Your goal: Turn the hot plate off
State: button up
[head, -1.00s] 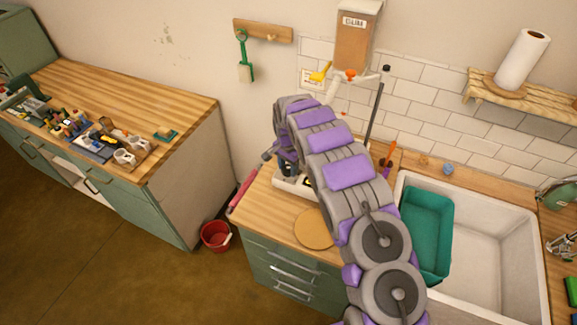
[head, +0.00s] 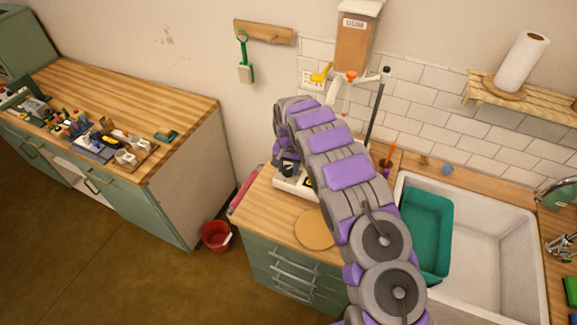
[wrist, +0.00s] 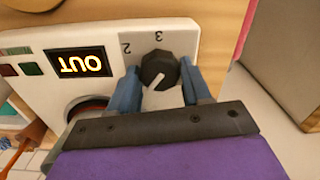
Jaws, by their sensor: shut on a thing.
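The white hot plate (head: 294,185) stands on the wooden counter in the head view, partly hidden by my arm. In the wrist view its white front panel (wrist: 205,42) appears upside down. A dark round knob (wrist: 158,66) with a white pointer line sits on the panel, near the printed digits 2 and 3. The pointer slants toward the lower left of the picture. A lit display (wrist: 80,65) reads OUT, upside down. My gripper (wrist: 160,76) is shut on the knob, one blue finger on each side. It also shows in the head view (head: 286,167), small and partly hidden.
A round wooden board (head: 314,229) lies on the counter in front of the hot plate. A sink (head: 492,250) with a green tub (head: 428,235) is at the right. A red bucket (head: 215,237) stands on the floor. A bench (head: 120,95) with tools is at the left.

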aim_at(287, 168)
jog(key=n, duration=0.3)
jog(key=shift+s+a+n, duration=0.1)
jog(key=shift+n, duration=0.2)
jog(key=shift+n+p, duration=0.6)
jog(key=shift+n, duration=1.2)
jog(key=shift+f, duration=0.1)
jog(key=o, duration=1)
jog(key=shift+o, duration=0.2)
notch_tip(287, 168, up, 17)
jog(key=shift+r, duration=0.2)
